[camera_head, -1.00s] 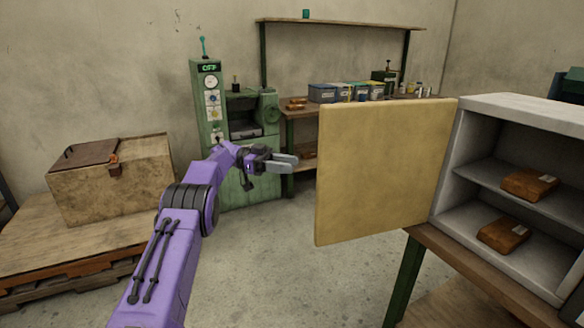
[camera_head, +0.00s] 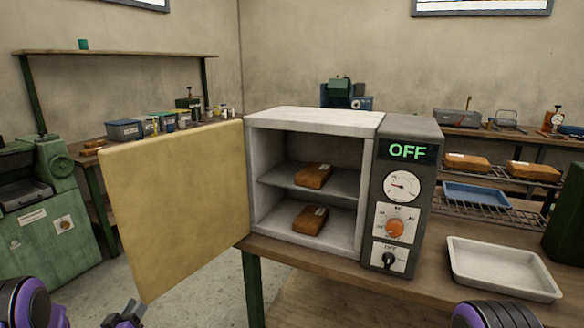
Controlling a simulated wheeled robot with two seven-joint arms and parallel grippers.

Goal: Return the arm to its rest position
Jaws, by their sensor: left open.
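My left arm (camera_head: 32,303) shows in purple and black at the bottom left corner. Its gripper (camera_head: 130,311) is at the bottom edge, below the open yellow door (camera_head: 180,205), mostly cut off by the frame. The jaws are open and I see nothing held in them. A piece of my right arm (camera_head: 493,314), purple with a black ribbed joint, shows at the bottom right; its gripper is out of frame.
A grey oven (camera_head: 315,122) stands on a wooden bench (camera_head: 340,275), its door swung out left. Brown wrapped blocks lie on its shelves, an upper block (camera_head: 313,176) and a lower block (camera_head: 310,219). A white tray (camera_head: 502,268) lies right. A green machine (camera_head: 48,225) stands left.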

